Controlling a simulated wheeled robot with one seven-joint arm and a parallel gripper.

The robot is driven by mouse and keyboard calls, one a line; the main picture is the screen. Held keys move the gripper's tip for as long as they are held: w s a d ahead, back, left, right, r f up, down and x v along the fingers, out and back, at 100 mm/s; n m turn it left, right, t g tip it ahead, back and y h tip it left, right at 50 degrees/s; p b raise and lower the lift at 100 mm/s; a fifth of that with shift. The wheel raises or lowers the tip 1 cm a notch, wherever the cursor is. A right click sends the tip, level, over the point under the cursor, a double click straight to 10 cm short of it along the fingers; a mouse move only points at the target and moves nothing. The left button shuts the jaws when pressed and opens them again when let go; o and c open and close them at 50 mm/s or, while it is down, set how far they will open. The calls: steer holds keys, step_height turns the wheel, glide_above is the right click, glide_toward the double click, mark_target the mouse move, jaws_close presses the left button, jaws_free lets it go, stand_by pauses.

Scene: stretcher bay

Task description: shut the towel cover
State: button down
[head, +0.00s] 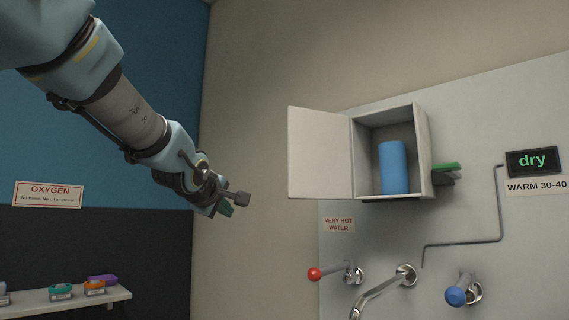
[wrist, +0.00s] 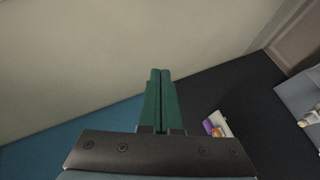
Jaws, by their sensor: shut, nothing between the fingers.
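The towel cover (head: 319,152) is a pale flat door in the head view. It stands open, swung out to the left of the wall cabinet (head: 424,150). A blue towel roll (head: 393,167) stands upright inside the cabinet. My gripper (head: 226,209) is in the air to the left of the cover, apart from it. In the wrist view my gripper's green fingers (wrist: 160,98) are together with nothing between them. The wrist view does not show the cover.
Below the cabinet are a red-knobbed tap (head: 314,274), a spout (head: 380,293) and a blue-knobbed tap (head: 457,296). A shelf (head: 60,302) with small coloured items is at lower left. The space between gripper and cover is clear.

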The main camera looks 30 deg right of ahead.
steer(key=s+d+r+n+h, duration=0.1)
steer(key=s+d+r+h, duration=0.15)
steer(key=r, duration=0.45)
steer(key=s+d+r+n+h, duration=0.1)
steer(key=s+d+r+h, duration=0.2)
steer(key=r, duration=0.4)
steer(key=w+d+y+p, duration=0.1)
steer(key=w+d+p, duration=0.1)
steer(key=d, duration=0.6)
steer(key=shift+w+f+t+p, duration=0.2)
steer(key=shift+t+p, duration=0.1)
steer(key=shift+p, duration=0.25)
steer(key=shift+d, duration=0.1)
steer(key=shift+s+y+p, duration=0.2)
steer(key=shift+y+p, duration=0.1)
steer(key=shift+y, duration=0.05)
